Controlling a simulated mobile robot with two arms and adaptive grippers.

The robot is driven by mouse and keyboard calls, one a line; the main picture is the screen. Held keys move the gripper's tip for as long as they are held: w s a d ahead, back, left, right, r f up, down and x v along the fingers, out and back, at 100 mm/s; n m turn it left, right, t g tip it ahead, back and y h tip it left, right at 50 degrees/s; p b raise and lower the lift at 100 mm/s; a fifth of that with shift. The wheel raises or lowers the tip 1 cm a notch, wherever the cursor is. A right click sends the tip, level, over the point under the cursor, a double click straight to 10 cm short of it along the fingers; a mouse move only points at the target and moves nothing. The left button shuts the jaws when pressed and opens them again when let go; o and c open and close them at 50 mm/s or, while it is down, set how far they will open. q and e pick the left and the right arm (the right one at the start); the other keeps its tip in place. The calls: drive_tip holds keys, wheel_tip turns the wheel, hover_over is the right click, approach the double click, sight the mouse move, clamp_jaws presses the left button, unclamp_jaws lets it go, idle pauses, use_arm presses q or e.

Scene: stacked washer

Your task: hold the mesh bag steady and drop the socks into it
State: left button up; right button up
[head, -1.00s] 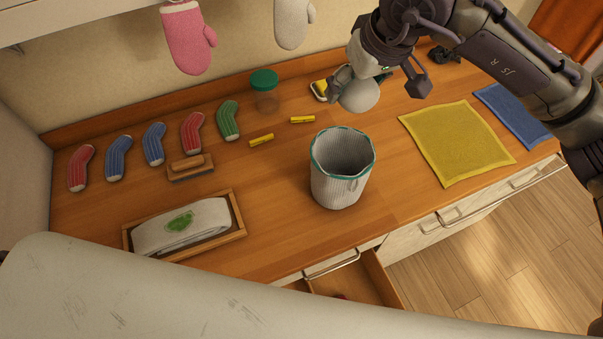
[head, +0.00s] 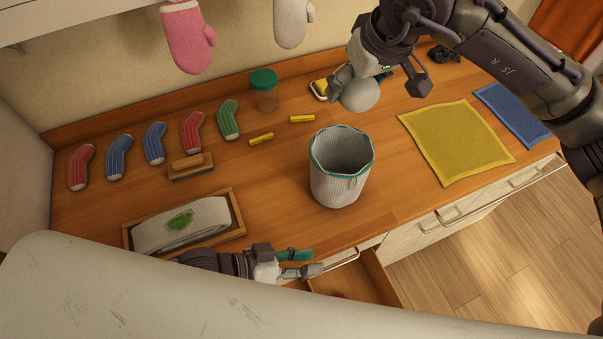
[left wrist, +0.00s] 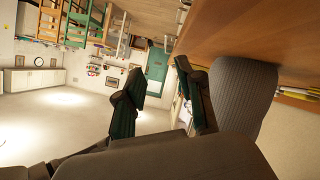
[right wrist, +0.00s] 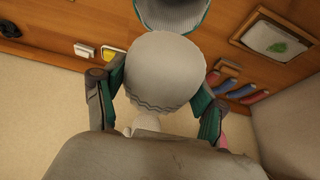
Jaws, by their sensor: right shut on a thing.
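The mesh bag (head: 340,185), grey and ribbed with a green rim, stands upright and open-topped on the wooden counter. Its mouth shows in the right wrist view (right wrist: 172,14) and its side in the left wrist view (left wrist: 243,95). My right gripper (head: 355,88) is shut on a pale rounded bundle (right wrist: 165,72), which looks like balled socks. It holds the bundle above the counter, behind the bag in the head view. My left gripper (head: 303,263) is open and empty at the counter's front edge, left of and below the bag, apart from it.
Several single socks (head: 154,144) lie at the left, near a brush (head: 190,168) and a tray with folded cloth (head: 240,212). A green-lidded jar (head: 265,92) stands behind. Yellow (head: 455,140) and blue cloths (head: 512,112) lie right. A drawer (head: 372,280) is open below. Mittens (head: 188,40) hang above.

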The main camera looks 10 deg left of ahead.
use_arm(q)
drive_tip(key=w+a+r+m, duration=0.2)
drive_tip(key=w+r+m, duration=0.1)
drive_tip(key=w+r, duration=0.4)
drive_tip(key=m+t, duration=0.1)
drive_tip(key=m, duration=0.2)
approach(363, 174)
drive_tip(key=x, duration=0.8)
drive_tip(key=shift+w+f, duration=0.2)
drive_tip(key=shift+f, duration=0.1)
drive_tip(key=shift+a, duration=0.1)
clamp_jaws()
